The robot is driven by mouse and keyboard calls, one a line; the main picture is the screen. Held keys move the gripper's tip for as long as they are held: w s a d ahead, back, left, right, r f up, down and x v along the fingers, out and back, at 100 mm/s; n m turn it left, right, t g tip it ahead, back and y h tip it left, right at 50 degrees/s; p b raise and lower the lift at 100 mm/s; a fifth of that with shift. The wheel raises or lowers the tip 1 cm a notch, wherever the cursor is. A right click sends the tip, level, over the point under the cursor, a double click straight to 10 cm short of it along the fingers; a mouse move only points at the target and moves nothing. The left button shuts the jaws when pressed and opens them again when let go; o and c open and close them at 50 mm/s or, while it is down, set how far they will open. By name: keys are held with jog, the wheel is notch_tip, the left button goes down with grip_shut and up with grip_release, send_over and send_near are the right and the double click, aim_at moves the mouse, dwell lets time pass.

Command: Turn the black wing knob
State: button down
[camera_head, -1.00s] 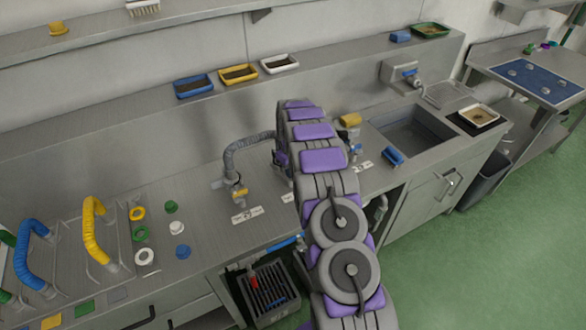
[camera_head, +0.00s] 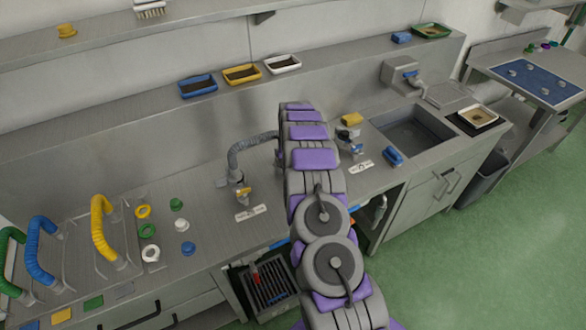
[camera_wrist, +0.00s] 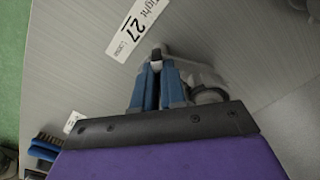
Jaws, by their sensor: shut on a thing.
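In the wrist view, my gripper (camera_wrist: 157,70) has its blue fingers closed on the black wing knob (camera_wrist: 156,54). Only a small dark end of the knob shows between the fingertips; the rest is hidden. A grey metal fitting (camera_wrist: 205,75) lies beside and behind the fingers.
A yellow-handled valve (camera_head: 242,192) stands left of my arm and a blue-handled one (camera_head: 357,150) right of it, both on the steel bench (camera_head: 190,200). A sink (camera_head: 412,135) is farther right. A brush (camera_wrist: 46,148) shows in the wrist view.

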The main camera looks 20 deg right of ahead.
jog(key=m, duration=0.2)
jog(key=m+p, duration=0.2)
jog(key=m, duration=0.1)
jog(key=shift+w+r+m, duration=0.2)
jog(key=shift+w+m, duration=0.1)
jog(key=shift+f+m+p, duration=0.1)
jog(key=shift+m+p, duration=0.9)
jog(key=shift+m, duration=1.2)
jog(key=shift+d, duration=0.1)
jog(key=c, duration=1.3)
grip_release()
jog(key=shift+d+f, duration=0.1)
jog(key=shift+f, duration=0.1)
jog(key=shift+o, duration=0.5)
notch_tip(320, 180, up, 17)
jog(key=shift+r, duration=0.1)
